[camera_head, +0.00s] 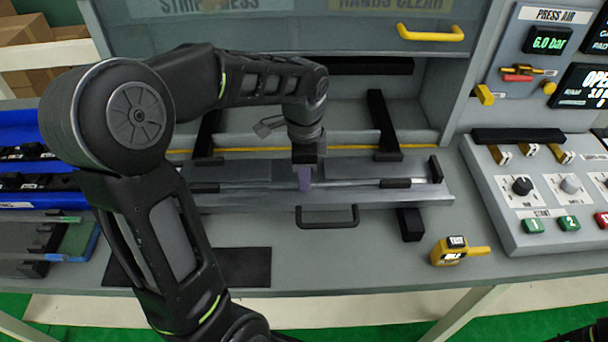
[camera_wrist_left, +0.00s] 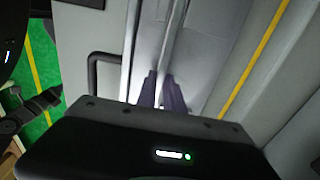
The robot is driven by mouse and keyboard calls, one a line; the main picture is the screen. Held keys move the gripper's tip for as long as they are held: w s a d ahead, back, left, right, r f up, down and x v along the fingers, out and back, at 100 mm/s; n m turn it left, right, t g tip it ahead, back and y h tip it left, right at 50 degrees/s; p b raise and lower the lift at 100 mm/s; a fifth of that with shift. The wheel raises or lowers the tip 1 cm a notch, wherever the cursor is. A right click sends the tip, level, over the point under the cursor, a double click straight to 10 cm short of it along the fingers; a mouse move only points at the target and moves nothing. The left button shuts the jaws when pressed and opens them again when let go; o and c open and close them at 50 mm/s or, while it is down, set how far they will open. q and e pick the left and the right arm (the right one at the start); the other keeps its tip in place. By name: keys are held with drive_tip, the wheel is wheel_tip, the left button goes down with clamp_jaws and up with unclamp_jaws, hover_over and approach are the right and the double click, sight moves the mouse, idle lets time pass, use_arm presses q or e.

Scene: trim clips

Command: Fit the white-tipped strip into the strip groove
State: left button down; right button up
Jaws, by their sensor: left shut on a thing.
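My left gripper (camera_head: 304,184) reaches down over the grey fixture (camera_head: 245,201) in front of the press. Its purple fingers are shut on a thin pale strip (camera_head: 345,184), which lies lengthwise along the fixture's groove. In the left wrist view the gripper's fingers (camera_wrist_left: 160,92) straddle the thin strip line running away from them. The pale strip passes by small black clamps on the fixture. I cannot make out the white tip or whether the strip is fully down in the groove.
A rack at left holds a green-tipped strip (camera_head: 48,219) and a blue-tipped one (camera_head: 45,257). A black handle (camera_head: 328,223) projects from the fixture's front. A yellow device (camera_head: 459,252) and a button panel (camera_head: 540,190) stand at right.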

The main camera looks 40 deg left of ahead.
use_arm(q)
drive_tip(key=shift+f, duration=0.2)
drive_tip(key=c, duration=1.5)
unclamp_jaws()
drive_tip(key=shift+r, duration=0.1)
drive_tip(key=shift+o, duration=0.2)
drive_tip(key=shift+r, duration=0.1)
wheel_tip(320, 180, up, 12)
